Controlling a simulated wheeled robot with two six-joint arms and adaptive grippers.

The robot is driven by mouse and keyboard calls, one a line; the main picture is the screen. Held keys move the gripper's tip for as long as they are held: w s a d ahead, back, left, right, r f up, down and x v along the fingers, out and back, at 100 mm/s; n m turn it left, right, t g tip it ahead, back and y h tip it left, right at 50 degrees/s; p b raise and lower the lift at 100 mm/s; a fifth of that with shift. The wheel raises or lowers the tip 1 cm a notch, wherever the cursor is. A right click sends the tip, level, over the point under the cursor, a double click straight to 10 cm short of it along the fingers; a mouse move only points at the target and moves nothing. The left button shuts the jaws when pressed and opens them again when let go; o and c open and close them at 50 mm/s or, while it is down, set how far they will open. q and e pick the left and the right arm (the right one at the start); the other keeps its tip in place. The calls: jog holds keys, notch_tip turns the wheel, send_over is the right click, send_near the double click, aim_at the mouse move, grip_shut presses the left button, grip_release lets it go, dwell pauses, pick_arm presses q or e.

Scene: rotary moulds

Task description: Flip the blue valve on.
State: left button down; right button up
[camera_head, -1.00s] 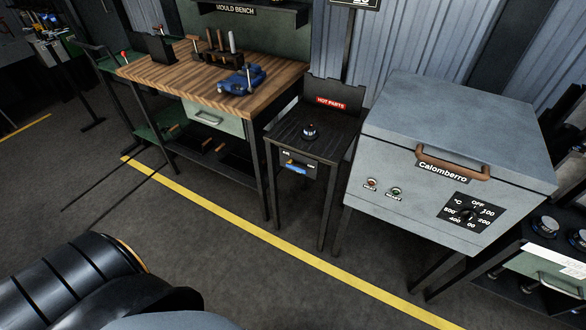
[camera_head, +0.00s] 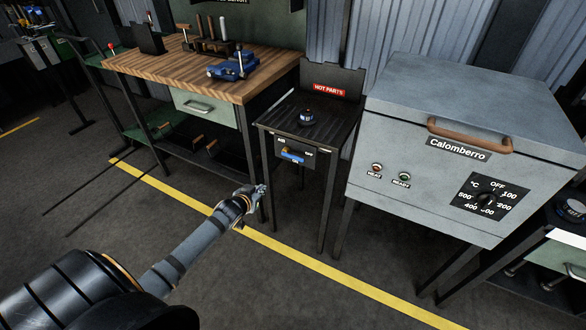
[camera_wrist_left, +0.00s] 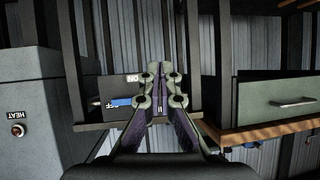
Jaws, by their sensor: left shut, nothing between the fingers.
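The blue valve lever (camera_head: 292,156) is on a dark panel (camera_head: 309,163) at the front of a small black stand. The lever lies roughly level. It also shows in the left wrist view (camera_wrist_left: 121,102), beside an OFF label, with an ON label at the panel's other edge. My left gripper (camera_head: 262,190) is shut and empty, in front of and below the panel, apart from the lever. In the left wrist view its closed fingers (camera_wrist_left: 161,70) cover part of the panel. My right gripper is not in view.
The stand's dark top (camera_head: 330,127) holds a small round dark item (camera_head: 306,116). A grey Calomberro oven (camera_head: 400,160) stands close on the right. A wooden bench (camera_head: 170,70) with a drawer stands on the left. The floor in front is clear, with a yellow line (camera_head: 330,273).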

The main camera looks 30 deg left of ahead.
pick_arm(q)
jog(key=w+d+r+t+h+b, duration=0.1)
jog(key=d+r, duration=0.2)
jog(key=r, duration=0.4)
jog(key=w+d+r+m+t+b, duration=0.1)
jog(key=w+d+r+t, duration=0.1)
jog(key=r, duration=0.5)
jog(key=shift+w+d+h+b, duration=0.3)
jog(key=shift+d+h+b, duration=0.1)
jog(key=shift+d, duration=0.1)
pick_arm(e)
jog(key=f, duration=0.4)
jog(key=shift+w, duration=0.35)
pick_arm(q)
jog(key=shift+r, duration=0.1)
jog(key=b+x, duration=0.2)
jog(key=x, duration=0.8)
jog(key=shift+w+r+b, duration=0.1)
jog(key=shift+b, duration=0.2)
notch_tip(320, 180, down, 3)
jog(key=shift+r, duration=0.2)
jog(key=shift+f+b, duration=0.3)
jog(key=shift+f, duration=0.4)
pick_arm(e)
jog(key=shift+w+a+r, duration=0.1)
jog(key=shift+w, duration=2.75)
